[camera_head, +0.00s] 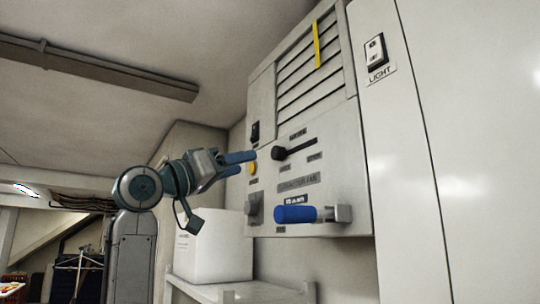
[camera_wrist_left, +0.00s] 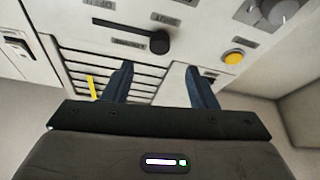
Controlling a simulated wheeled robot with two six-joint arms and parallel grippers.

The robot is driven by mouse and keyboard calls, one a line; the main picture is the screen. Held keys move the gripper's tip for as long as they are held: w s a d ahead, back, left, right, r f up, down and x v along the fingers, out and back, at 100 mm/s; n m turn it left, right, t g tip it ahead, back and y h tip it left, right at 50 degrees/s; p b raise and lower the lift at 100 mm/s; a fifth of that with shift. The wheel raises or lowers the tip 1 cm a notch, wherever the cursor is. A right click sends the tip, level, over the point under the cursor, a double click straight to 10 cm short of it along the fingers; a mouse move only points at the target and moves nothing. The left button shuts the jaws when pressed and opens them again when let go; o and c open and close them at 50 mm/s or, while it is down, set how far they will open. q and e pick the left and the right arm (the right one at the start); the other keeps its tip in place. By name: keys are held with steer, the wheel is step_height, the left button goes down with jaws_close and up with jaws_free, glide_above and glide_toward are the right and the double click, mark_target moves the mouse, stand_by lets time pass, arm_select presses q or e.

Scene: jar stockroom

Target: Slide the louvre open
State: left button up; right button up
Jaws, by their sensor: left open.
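The louvre (camera_head: 300,82), a set of pale slats with a yellow strip (camera_head: 316,44), is in the upper part of the grey wall panel in the head view. Its slats also show in the left wrist view (camera_wrist_left: 140,87). Below it is a black lever (camera_head: 297,148) with a round knob, which is also in the left wrist view (camera_wrist_left: 125,29). My left gripper (camera_head: 248,162) has blue fingers and is open and empty. It is left of the lever knob; in the left wrist view the knob appears beyond the gap between the fingertips (camera_wrist_left: 158,68). My right gripper is not in view.
The panel also bears a yellow button (camera_head: 252,168), a black switch (camera_head: 255,132), a grey knob (camera_head: 254,209) and a blue handle (camera_head: 295,214) sticking out below. A white box (camera_head: 212,250) stands on a shelf (camera_head: 262,293) beneath. A light switch (camera_head: 376,51) is at right.

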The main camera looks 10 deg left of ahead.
mark_target(274, 156)
arm_select(q)
steer(key=p+x, duration=0.5)
steer(key=x, duration=0.3)
steer(key=shift+w+d+r, duration=0.1)
steer(key=shift+d+r, duration=0.15)
steer(key=shift+d, duration=0.05)
steer(key=shift+w+d, duration=0.15)
steer(key=shift+w, duration=0.3)
steer(key=shift+f, duration=0.1)
